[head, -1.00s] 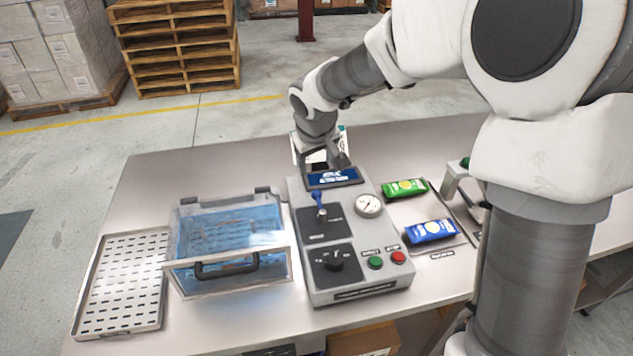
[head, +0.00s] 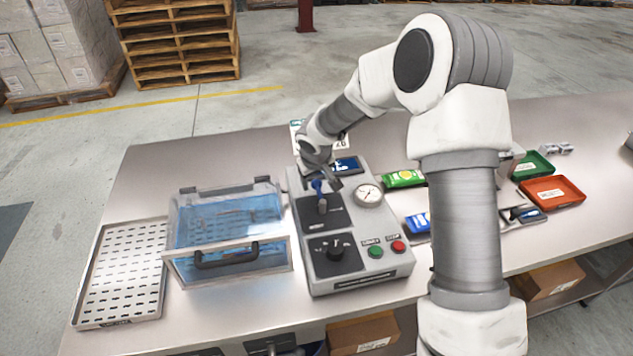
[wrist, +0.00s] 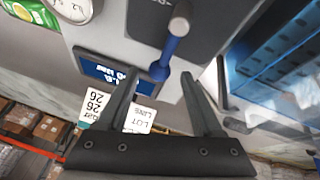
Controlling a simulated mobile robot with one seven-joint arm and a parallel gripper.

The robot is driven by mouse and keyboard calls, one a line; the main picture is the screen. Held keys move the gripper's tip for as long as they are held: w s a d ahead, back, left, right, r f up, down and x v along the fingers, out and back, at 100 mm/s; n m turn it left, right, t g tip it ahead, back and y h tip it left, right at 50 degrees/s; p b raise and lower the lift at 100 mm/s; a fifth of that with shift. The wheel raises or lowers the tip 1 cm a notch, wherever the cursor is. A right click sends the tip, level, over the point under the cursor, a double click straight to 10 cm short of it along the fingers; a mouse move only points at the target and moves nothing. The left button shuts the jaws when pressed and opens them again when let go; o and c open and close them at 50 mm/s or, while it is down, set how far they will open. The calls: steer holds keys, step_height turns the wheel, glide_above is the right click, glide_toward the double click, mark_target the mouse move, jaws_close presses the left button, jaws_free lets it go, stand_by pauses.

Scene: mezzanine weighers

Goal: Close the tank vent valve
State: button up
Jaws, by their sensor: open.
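The tank vent valve appears to be the blue-handled lever (head: 317,187) on the upper black plate of the grey control box (head: 362,283). Its handle points toward the box's display end. In the wrist view the blue lever (wrist: 169,52) runs from its grey round hub down to between the fingertips. My gripper (head: 328,178) is over the box at the lever's handle end. In the wrist view its open fingers (wrist: 159,78) lie on either side of the handle's end, with gaps on both sides. I cannot tell the height gap. The label near the lever is too small to read.
The clear tank (head: 227,258) with blue contents stands left of the box, beside a perforated tray (head: 113,318). A gauge (head: 368,195), a black knob (head: 335,250), green (head: 375,251) and red (head: 398,246) buttons are on the box. Green (head: 403,178) and blue packets lie right.

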steer(key=shift+x, duration=0.95)
jaws_close()
stand_by(0.8)
